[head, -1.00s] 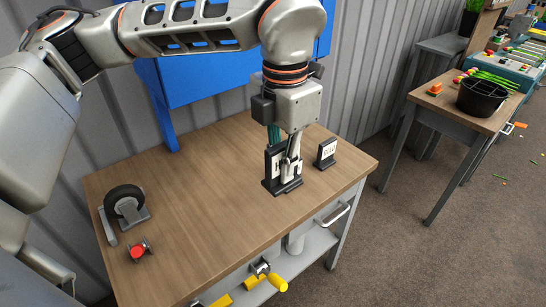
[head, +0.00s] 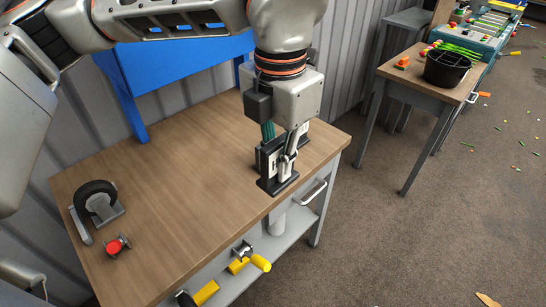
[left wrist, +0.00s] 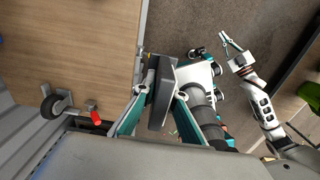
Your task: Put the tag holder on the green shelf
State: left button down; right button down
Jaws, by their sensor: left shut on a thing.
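The tag holder (head: 268,166) is a small black stand with a white face and a flat black base. My left gripper (head: 289,158) is shut on it, above the front right part of the wooden workbench top. I cannot tell how far its base is from the wood. In the left wrist view the dark tag holder (left wrist: 162,92) sits between the two teal fingers. A second tag holder is mostly hidden behind my left gripper. My right gripper (left wrist: 230,44) shows small in the left wrist view; its opening is unclear. I see no green shelf.
The workbench (head: 170,190) carries a caster wheel (head: 97,203) and a red-knobbed part (head: 117,245) at left. A blue panel (head: 180,65) stands behind. A side table (head: 415,85) at right holds a black pot (head: 446,69). Floor between them is clear.

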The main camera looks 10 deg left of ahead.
pick_arm(q)
jog(key=s+d, duration=0.4)
jog(key=d, duration=0.3)
jog(key=shift+b, duration=0.3)
jog(key=shift+s+d, duration=0.5)
jog(key=shift+d, duration=0.35)
jog(key=shift+s+d, duration=0.55)
jog(key=shift+d, duration=0.25)
jog(key=shift+s+d, duration=0.5)
jog(key=shift+d, duration=0.35)
